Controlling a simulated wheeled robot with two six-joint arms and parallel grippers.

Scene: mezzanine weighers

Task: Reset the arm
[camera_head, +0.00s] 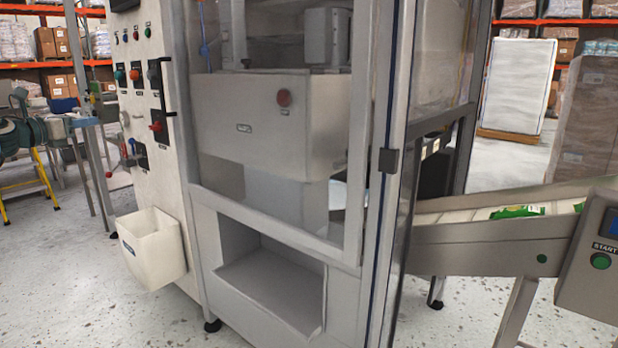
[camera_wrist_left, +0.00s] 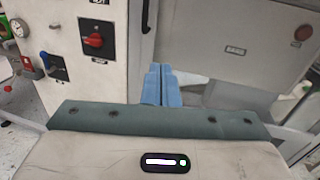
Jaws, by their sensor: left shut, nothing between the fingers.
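My left gripper (camera_wrist_left: 161,84) shows in the left wrist view, with its two blue fingers side by side and shut, nothing between them. The fingers point toward the weigher machine's front, near the edge between its control panel and grey housing. They do not visibly hold or touch anything. I cannot make out the left gripper in the head view. My right gripper is in neither view. The machine's cream control panel (camera_head: 134,70) carries a red rotary switch (camera_wrist_left: 95,40) and a blue-handled valve (camera_wrist_left: 54,66), both left of the fingers in the wrist view.
A cream bin (camera_head: 152,248) hangs low on the machine's left side. A grey chute tray (camera_head: 270,285) opens at its front. A conveyor (camera_head: 480,245) with green packets (camera_head: 517,212) runs off to the right, beside a start-button box (camera_head: 594,265). Speckled floor is open at left.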

